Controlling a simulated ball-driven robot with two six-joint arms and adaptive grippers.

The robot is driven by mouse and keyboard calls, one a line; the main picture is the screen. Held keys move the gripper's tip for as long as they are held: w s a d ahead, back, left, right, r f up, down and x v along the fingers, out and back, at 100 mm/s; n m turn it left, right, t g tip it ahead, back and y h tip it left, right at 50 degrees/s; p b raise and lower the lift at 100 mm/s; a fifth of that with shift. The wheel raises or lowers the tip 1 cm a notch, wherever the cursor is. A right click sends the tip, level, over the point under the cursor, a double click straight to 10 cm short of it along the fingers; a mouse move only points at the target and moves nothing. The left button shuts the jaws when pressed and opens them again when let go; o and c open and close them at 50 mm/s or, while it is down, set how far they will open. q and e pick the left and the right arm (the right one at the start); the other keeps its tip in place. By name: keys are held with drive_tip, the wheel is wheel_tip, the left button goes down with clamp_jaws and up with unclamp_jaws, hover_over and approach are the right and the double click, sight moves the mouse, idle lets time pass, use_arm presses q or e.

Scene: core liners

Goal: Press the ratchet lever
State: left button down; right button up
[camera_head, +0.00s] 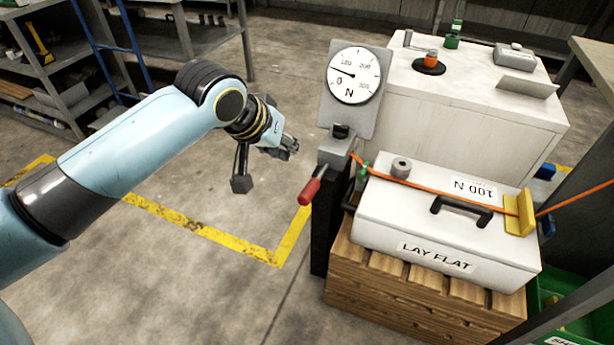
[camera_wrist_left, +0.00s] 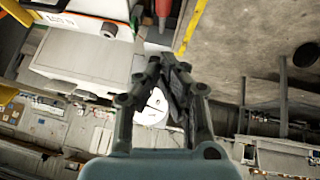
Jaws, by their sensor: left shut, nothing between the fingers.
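The ratchet lever with its red grip (camera_head: 311,190) sticks out down and left below the dial gauge (camera_head: 354,75). The gauge needle points left, a little above the 0 mark. In the left wrist view the red grip (camera_wrist_left: 163,8) shows at the top edge, and the dial (camera_wrist_left: 152,108) is partly hidden behind the fingers. My left gripper (camera_head: 292,146) is shut and empty, up and left of the red grip and apart from it. An orange strap (camera_head: 440,187) runs from the ratchet across the white case (camera_head: 445,230). My right gripper is not in view.
The case, marked LAY FLAT, lies on a wooden pallet (camera_head: 420,290). A yellow corner piece (camera_head: 519,213) sits under the strap. A white cabinet (camera_head: 470,100) stands behind. A green bin (camera_head: 575,325) is at lower right. The floor left of the ratchet is clear.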

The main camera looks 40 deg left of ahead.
use_arm(q)
drive_tip(key=b, duration=0.2)
hover_over(303, 203)
drive_tip(key=w+a, duration=0.2)
drive_tip(key=w, duration=0.1)
drive_tip(key=f, duration=0.7)
drive_tip(key=shift+w+a, duration=0.15)
drive_tip(key=shift+a, duration=0.05)
drive_tip(key=f, duration=0.2)
drive_tip(key=b, duration=0.1)
drive_tip(key=shift+w+d+f, duration=0.15)
drive_tip(key=shift+d+f, duration=0.1)
drive_tip(key=shift+f, duration=0.15)
drive_tip(key=shift+d+f, duration=0.2)
drive_tip(key=shift+f, duration=0.65)
drive_tip(key=shift+s+f, duration=0.15)
drive_tip(key=shift+s, duration=0.05)
drive_tip(key=f+t+b, duration=0.1)
drive_tip(key=s+f+t+b, duration=0.1)
drive_tip(key=f, duration=0.1)
drive_tip(key=f+t+b, duration=0.1)
drive_tip(key=f+b, duration=0.1)
drive_tip(key=shift+s+d+t+y, duration=0.2)
drive_tip(key=shift+s+t+y, duration=0.1)
drive_tip(key=shift+s+y, duration=0.1)
drive_tip(key=shift+f+t, duration=0.3)
drive_tip(key=shift+f, duration=0.1)
drive_tip(key=shift+s+f, duration=0.1)
drive_tip(key=shift+f, duration=0.15)
